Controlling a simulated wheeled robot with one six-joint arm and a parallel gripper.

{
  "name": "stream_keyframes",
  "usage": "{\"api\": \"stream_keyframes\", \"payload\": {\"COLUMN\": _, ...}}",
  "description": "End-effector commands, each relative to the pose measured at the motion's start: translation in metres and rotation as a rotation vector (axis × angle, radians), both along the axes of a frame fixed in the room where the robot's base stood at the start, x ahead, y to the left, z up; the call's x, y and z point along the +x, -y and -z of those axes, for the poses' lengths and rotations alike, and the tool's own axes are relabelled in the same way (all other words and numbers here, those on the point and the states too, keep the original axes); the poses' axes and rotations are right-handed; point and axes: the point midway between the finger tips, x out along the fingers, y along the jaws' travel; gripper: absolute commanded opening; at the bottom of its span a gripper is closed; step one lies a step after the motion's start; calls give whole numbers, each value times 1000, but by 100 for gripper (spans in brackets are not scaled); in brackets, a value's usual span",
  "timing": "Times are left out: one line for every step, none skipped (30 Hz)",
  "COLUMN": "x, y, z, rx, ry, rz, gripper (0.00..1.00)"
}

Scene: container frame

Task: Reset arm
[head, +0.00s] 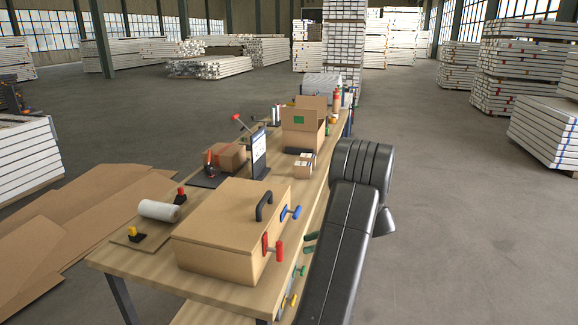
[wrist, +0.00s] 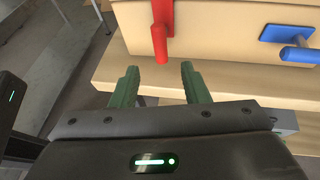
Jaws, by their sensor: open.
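In the wrist view my gripper (wrist: 160,88) is open, with its two green fingers apart and nothing between them. It faces the front of a large cardboard-coloured box (wrist: 215,35), near the red handle (wrist: 160,40), which lies just beyond the fingertips. A blue handle (wrist: 295,50) is to the right on the same face. In the head view my black arm (head: 345,240) reaches along the right side of the workbench. The box (head: 225,225) sits on the bench's near end, with a black handle on top. The green fingertips show beside the bench edge, mostly hidden by my arm.
The wooden workbench (head: 130,262) also holds a white roll (head: 159,210), an open carton (head: 302,135), small boxes (head: 303,165) and an upright sign (head: 259,155). Flat cardboard (head: 85,210) lies on the floor at left. The floor at right (head: 460,230) is clear.

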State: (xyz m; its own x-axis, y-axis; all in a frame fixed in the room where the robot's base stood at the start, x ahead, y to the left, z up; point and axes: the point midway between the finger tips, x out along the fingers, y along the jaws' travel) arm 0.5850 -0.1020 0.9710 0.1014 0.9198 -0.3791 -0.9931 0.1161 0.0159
Motion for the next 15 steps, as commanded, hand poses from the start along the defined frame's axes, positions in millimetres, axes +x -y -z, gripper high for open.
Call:
{"api": "stream_keyframes", "payload": {"x": 1, "y": -11, "z": 2, "rx": 1, "ry": -3, "rz": -4, "gripper": 41}}
{"api": "stream_keyframes", "payload": {"x": 1, "y": -16, "z": 5, "rx": 1, "ry": -4, "rz": -4, "gripper": 41}}
{"api": "stream_keyframes", "payload": {"x": 2, "y": -24, "z": 8, "rx": 1, "ry": -4, "rz": -4, "gripper": 41}}
{"api": "stream_keyframes", "payload": {"x": 3, "y": -30, "z": 10, "rx": 1, "ry": -4, "rz": -4, "gripper": 41}}
{"api": "stream_keyframes", "payload": {"x": 4, "y": -35, "z": 12, "rx": 1, "ry": -3, "rz": -3, "gripper": 41}}
{"api": "stream_keyframes", "payload": {"x": 4, "y": -43, "z": 15, "rx": 2, "ry": -2, "rz": -3, "gripper": 41}}
{"api": "stream_keyframes", "payload": {"x": 5, "y": -48, "z": 17, "rx": 1, "ry": -2, "rz": -3, "gripper": 41}}
{"api": "stream_keyframes", "payload": {"x": 6, "y": -53, "z": 19, "rx": 0, "ry": -2, "rz": -2, "gripper": 41}}
{"api": "stream_keyframes", "payload": {"x": 6, "y": -60, "z": 22, "rx": 0, "ry": -2, "rz": -2, "gripper": 41}}
{"api": "stream_keyframes", "payload": {"x": 7, "y": -65, "z": 24, "rx": 0, "ry": -2, "rz": -2, "gripper": 41}}
{"api": "stream_keyframes", "payload": {"x": 7, "y": -70, "z": 26, "rx": 1, "ry": -2, "rz": -2, "gripper": 41}}
{"api": "stream_keyframes", "payload": {"x": 8, "y": -75, "z": 29, "rx": 1, "ry": -2, "rz": -1, "gripper": 41}}
{"api": "stream_keyframes", "payload": {"x": 8, "y": -79, "z": 31, "rx": 0, "ry": -2, "rz": -1, "gripper": 41}}
{"api": "stream_keyframes", "payload": {"x": 9, "y": -83, "z": 32, "rx": -1, "ry": -1, "rz": -2, "gripper": 41}}
{"api": "stream_keyframes", "payload": {"x": 10, "y": -87, "z": 34, "rx": 0, "ry": -1, "rz": -2, "gripper": 41}}
